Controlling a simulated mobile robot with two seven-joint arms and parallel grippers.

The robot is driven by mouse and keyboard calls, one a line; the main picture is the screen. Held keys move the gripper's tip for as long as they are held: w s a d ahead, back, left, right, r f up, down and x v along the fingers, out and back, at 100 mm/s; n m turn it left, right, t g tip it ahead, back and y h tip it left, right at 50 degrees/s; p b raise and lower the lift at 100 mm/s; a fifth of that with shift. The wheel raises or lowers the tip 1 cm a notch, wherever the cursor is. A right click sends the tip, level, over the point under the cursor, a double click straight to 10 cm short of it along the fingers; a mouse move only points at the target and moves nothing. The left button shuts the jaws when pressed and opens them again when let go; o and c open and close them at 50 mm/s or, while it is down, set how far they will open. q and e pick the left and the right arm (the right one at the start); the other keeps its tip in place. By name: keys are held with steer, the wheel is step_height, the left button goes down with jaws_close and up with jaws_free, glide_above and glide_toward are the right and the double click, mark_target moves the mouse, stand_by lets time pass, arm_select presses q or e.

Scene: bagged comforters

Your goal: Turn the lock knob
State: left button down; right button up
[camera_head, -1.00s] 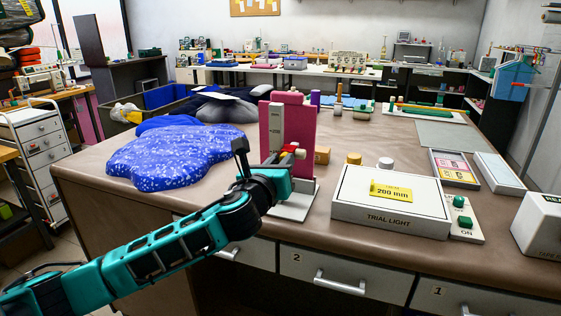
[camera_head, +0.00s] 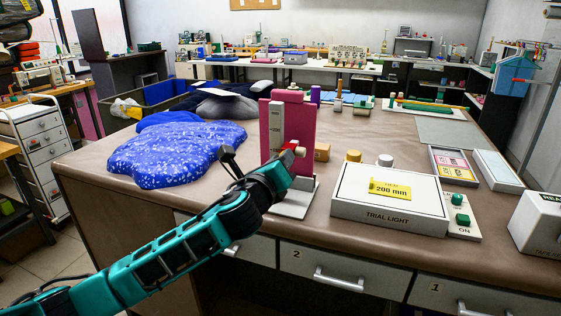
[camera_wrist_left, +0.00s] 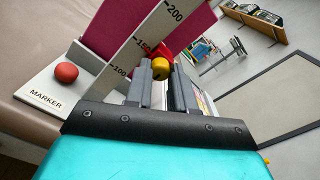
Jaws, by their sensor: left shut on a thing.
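A pink upright gauge stand (camera_head: 290,112) with a pale scale strip stands on a light base plate on the brown table. Its scale (camera_wrist_left: 137,48) shows numbers in the left wrist view. A small yellow-brass lock knob (camera_wrist_left: 160,68) sits between the fingertips of my left gripper (camera_wrist_left: 161,77), with a red part just behind it. In the head view my left gripper (camera_head: 289,158) meets the front of the stand. It is shut on the knob and mostly hidden by the wrist. My right gripper is out of view.
A white box labelled TRIAL LIGHT (camera_head: 388,199) stands right of the stand, with a green-button switch panel (camera_head: 461,215) beside it. Blue speckled fabric (camera_head: 170,150) lies to the left. A red ball (camera_wrist_left: 66,72) rests on the base marked MARKER. Drawers (camera_head: 340,272) line the table front.

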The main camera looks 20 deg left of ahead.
arm_select(q)
steer(key=c, duration=0.9)
jaws_free()
steer(key=shift+c, duration=0.2)
steer(key=s, duration=1.3)
steer(key=shift+a+b, duration=0.25)
steer(key=shift+b, duration=0.05)
steer(key=s+d+f+n+g+h, duration=0.1)
steer(key=s+d+f+n+g, duration=0.15)
steer(key=f+n, duration=0.6)
steer(key=s+d+f+n+g+h, duration=0.1)
steer(key=s+f+n+g, duration=0.3)
steer(key=f, duration=0.7)
steer(key=s+a+f+n, duration=0.1)
steer(key=s+f+n, duration=1)
steer(key=f+n, duration=0.2)
steer(key=shift+a+f+n+g+y, duration=0.15)
steer(key=shift+a+n+g+y, duration=0.2)
steer(key=shift+n, duration=0.3)
